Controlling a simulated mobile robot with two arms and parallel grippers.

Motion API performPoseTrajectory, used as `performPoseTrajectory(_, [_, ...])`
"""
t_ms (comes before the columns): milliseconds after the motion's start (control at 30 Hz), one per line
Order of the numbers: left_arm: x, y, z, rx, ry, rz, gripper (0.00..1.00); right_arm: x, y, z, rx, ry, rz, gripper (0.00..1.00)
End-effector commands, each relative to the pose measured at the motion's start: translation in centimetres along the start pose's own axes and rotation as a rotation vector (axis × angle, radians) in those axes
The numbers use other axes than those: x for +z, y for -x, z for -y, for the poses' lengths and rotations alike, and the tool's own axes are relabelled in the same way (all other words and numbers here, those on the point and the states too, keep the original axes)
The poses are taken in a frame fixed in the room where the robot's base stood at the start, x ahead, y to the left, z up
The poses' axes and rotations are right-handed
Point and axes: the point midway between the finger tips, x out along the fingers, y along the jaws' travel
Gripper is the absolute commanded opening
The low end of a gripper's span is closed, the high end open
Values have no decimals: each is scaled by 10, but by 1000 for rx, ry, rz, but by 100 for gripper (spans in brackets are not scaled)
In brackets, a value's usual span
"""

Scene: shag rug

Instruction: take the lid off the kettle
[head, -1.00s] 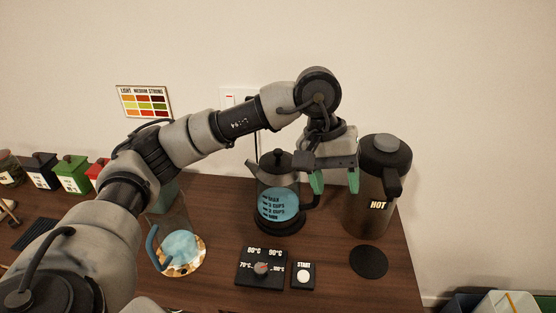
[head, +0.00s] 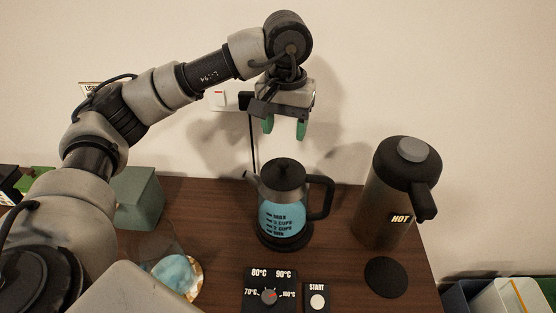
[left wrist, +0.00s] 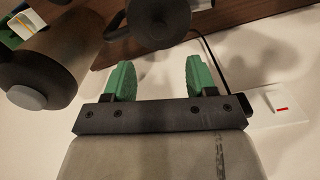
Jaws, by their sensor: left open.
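The kettle (head: 284,218) stands upright on the wooden counter, with a blue-tinted glass body, a black base and a black handle on its right. Its dark lid (head: 284,173), with a small knob on top, sits on the kettle. My left gripper (head: 285,128) is open and empty, its green fingers pointing down above the lid and apart from it. In the left wrist view the lid (left wrist: 160,22) shows at the top edge, beyond the open left gripper (left wrist: 158,66). My right gripper is not in view.
A tall HOT flask (head: 391,195) stands right of the kettle, with a black round mat (head: 386,277) before it. A temperature dial panel (head: 269,288) and START button (head: 317,297) lie in front. A glass vessel (head: 172,268) is at left. The wall is close behind.

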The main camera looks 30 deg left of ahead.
Motion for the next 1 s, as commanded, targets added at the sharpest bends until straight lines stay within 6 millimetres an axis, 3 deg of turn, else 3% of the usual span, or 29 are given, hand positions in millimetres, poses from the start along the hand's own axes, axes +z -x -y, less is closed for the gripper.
performPoseTrajectory(200, [1,-31,0,-1,-1,2,57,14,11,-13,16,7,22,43])
performPoseTrajectory(333, [1,-40,1,0,0,2,57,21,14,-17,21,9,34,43])
performPoseTrajectory(533, [2,-64,4,-2,0,6,57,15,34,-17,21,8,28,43])
performPoseTrajectory(700, [1,-86,4,-1,-1,3,57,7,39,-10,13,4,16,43])
performPoseTrajectory(1000, [1,-91,4,1,-1,0,54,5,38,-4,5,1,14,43])
